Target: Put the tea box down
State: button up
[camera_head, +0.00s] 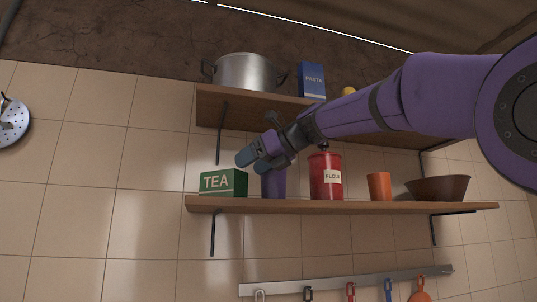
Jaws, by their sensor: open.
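The green tea box (223,183), with white "TEA" lettering, rests on the left end of the lower wooden shelf (340,206). My gripper (252,162) is open, above and to the right of the tea box, and looks empty. From this view I cannot tell how far it stands in front of the shelf or whether a finger touches the box.
A purple cup (273,185) stands right of the tea box, partly behind my gripper. A red flour canister (325,177), orange cup (379,187) and brown bowl (438,188) follow. The upper shelf (212,104) holds a pot (244,72) and pasta box (312,80). Utensils hang below.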

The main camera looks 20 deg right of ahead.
jog(key=shift+v, duration=2.4)
jog(key=s+d+f+n+g+h, duration=0.1)
jog(key=s+d+f+n+h, duration=0.2)
jog(key=s+f+n, duration=0.6)
jog(key=s+d+f+n+g+h, duration=0.1)
jog(key=s+d+f+n+h, duration=0.2)
jog(key=s+f+n, duration=0.6)
jog(key=s+d+f+n+g+h, duration=0.2)
jog(key=s+d+f+n, duration=0.5)
jog(key=f, duration=1.5)
jog(key=shift+s+f+n+h, duration=0.4)
jog(key=shift+s+n+h, duration=0.3)
jog(key=shift+s+n, duration=0.45)
jog(key=shift+s, duration=0.1)
